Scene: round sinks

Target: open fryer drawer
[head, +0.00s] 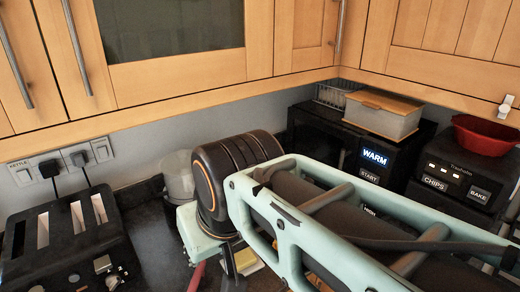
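The fryer (420,172) is a black box at the right side of the head view, with lit marks and labels reading CHIPS and BAKE on its upper front. Its lower front, where a drawer could be, is hidden behind my pale green arm link, so I cannot tell how the drawer stands. My arm crosses the lower right and middle of the view, in front of the appliances. My gripper cannot be made out.
A black appliance with a lit WARM label (374,157) stands left of the fryer, a lidded box (383,114) on top. A red bowl (486,136) sits on the fryer. A toaster (72,245) stands at left. Wooden cupboards (180,80) with bar handles overhang the counter.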

